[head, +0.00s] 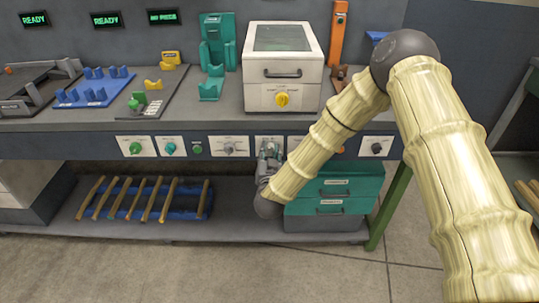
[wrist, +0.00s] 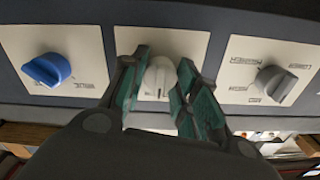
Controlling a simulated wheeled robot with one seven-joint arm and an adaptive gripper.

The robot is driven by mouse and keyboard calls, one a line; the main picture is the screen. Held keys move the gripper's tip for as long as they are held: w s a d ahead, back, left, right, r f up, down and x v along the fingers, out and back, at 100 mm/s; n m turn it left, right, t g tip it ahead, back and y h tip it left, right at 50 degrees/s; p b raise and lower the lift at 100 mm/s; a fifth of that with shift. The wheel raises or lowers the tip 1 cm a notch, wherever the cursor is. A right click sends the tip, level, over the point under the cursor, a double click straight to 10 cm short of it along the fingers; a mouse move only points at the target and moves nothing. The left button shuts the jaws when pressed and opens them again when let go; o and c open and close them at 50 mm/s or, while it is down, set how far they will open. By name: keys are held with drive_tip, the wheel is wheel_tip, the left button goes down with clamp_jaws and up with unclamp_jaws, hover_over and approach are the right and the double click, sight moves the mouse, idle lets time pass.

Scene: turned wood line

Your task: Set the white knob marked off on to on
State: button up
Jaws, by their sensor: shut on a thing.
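The white knob (wrist: 158,78) sits on a pale plate (wrist: 193,44) in the middle of the wrist view. My gripper (wrist: 160,88) has its teal-padded fingers on either side of this knob and is shut on it. The plate's markings are mostly hidden by the fingers, so I cannot read which mark the knob points to. In the head view, my gripper (head: 268,150) is at the front panel under the bench, and it covers the knob there; part of the plate (head: 261,140) shows.
A blue knob (wrist: 47,69) and a grey knob (wrist: 272,85) flank it in the wrist view; lettering there looks upside down. In the head view, the grey knob (head: 229,149) is left of my gripper. Teal drawers (head: 337,189) stand below right. A white box machine (head: 283,97) stands above.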

drive_tip(key=shift+d+m+b, duration=0.1)
drive_tip(key=shift+m+b, duration=0.7)
drive_tip(key=shift+m, duration=1.4)
drive_tip(key=o, duration=1)
drive_tip(key=shift+o, duration=0.2)
drive_tip(key=s, duration=1.2)
